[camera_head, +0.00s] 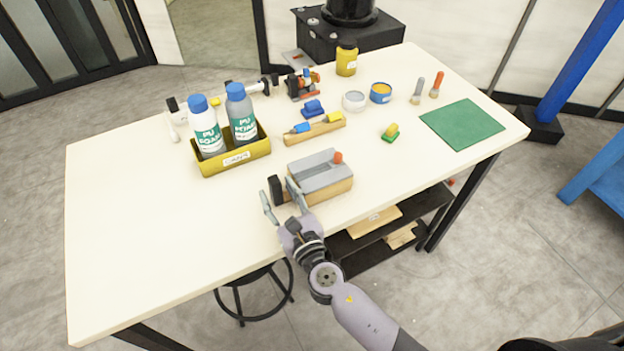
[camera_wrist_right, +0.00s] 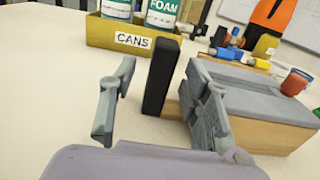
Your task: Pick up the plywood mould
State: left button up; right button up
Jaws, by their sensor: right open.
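The plywood mould (camera_head: 330,188) is a box with light wooden sides and a grey trough-like top, near the front edge of the table. In the right wrist view the mould (camera_wrist_right: 262,130) fills the right side. A black upright block (camera_head: 275,190), seemingly the mould's handle, stands at its left end. My right gripper (camera_head: 279,203) is open at that end. In the wrist view the black block (camera_wrist_right: 161,78) stands between and beyond the two fingers, with a gap to the left finger. The right finger overlaps the mould's end, so contact there cannot be told. My left gripper is out of view.
A yellow bin (camera_head: 235,160) labelled CANS holds two foam bottles behind the mould. A wooden block with blue and yellow parts (camera_head: 315,130) lies behind it. Jars, brushes and a green mat (camera_head: 462,124) are to the right. The table's left part is clear.

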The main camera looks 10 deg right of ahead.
jog(key=shift+x, duration=1.2)
jog(key=shift+s, duration=0.1)
jog(key=shift+c, duration=0.6)
grip_shut()
